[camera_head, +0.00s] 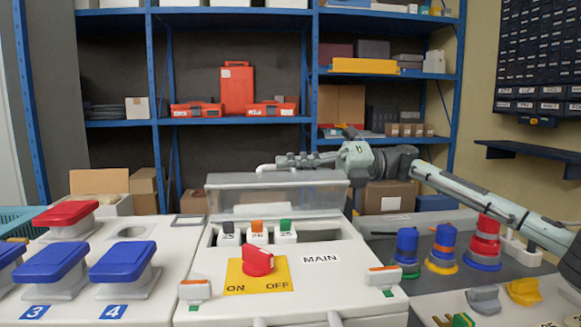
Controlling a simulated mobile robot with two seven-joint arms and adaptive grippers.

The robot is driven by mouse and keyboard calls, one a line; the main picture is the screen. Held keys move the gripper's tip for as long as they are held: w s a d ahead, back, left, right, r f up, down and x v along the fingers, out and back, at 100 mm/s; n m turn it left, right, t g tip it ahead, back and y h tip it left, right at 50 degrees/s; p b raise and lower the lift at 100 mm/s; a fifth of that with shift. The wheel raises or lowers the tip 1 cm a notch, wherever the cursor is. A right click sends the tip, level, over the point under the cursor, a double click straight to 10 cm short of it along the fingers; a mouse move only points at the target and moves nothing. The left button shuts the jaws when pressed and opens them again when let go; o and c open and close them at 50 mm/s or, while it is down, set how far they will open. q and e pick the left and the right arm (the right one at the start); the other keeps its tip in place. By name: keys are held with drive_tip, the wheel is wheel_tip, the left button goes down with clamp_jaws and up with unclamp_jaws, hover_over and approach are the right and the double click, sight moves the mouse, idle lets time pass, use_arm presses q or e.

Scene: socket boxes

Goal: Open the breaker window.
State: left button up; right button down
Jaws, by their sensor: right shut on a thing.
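The breaker window (240,200) is a clear, greyish panel at the back of the white MAIN box (330,285). It stands raised, behind the recess with small dark, orange and green breakers (258,228). My right arm comes in from the right, behind the box. My right gripper (290,161) is at the top edge of the window, shut on what looks like its edge or handle. The exact contact is small and partly hidden. My left gripper is out of view.
A red ON/OFF knob (257,262) sits on the box front. Blue switches (125,262) and a red one (66,214) stand at left. Blue plugs (407,245) and a red plug (484,240) stand under my right arm. Blue shelves (232,121) are behind.

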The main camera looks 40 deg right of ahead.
drive_tip(key=shift+w+d+f+m, duration=0.1)
drive_tip(key=shift+w+d+m, duration=0.1)
drive_tip(key=shift+w+m, duration=0.15)
idle(0.3)
drive_tip(key=c, duration=1.6)
unclamp_jaws()
drive_tip(key=v, duration=1.2)
drive_tip(key=shift+s+f, duration=0.1)
drive_tip(key=shift+f, duration=0.05)
drive_tip(key=v, duration=0.9)
